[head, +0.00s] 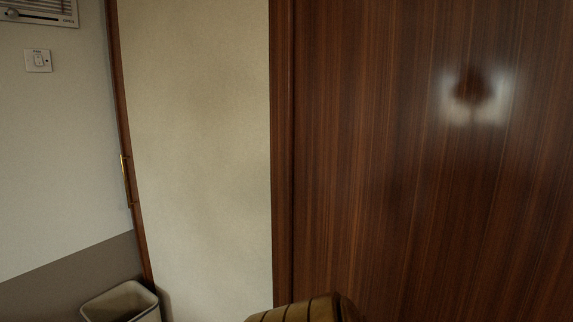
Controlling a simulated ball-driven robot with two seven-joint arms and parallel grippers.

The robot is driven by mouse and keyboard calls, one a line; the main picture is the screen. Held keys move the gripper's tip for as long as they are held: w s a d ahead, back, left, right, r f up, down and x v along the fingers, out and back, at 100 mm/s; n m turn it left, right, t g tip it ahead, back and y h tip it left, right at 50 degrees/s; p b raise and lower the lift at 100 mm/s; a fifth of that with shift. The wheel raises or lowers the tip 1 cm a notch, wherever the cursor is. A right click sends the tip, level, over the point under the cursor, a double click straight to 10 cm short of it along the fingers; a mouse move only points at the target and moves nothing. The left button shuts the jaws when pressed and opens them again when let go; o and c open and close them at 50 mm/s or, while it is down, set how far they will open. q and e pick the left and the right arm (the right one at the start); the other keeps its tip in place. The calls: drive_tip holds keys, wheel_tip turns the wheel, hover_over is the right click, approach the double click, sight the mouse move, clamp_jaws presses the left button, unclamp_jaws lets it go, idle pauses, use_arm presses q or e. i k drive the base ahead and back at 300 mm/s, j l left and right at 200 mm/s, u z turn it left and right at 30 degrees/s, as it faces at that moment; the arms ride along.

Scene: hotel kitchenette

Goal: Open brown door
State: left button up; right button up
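A large brown wood-grain door or panel (400,170) fills the right half of the head view. It is glossy, with a blurred bright reflection at its upper right. No handle shows on the part in view. A narrow brown upright edge (118,100) stands further left, with a slim brass handle (128,181) on it. I cannot tell from this view which of these brown parts opens. Neither of my grippers is in view.
A cream panel (200,150) lies between the two brown parts. A pale open bin (122,302) stands at the bottom left. A switch (39,61) and a vented unit (40,12) are on the left wall. A banded olive-brown rounded shape, unclear, shows at the bottom centre.

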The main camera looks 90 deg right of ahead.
sight(432, 141)
drive_tip(key=z, duration=3.7)
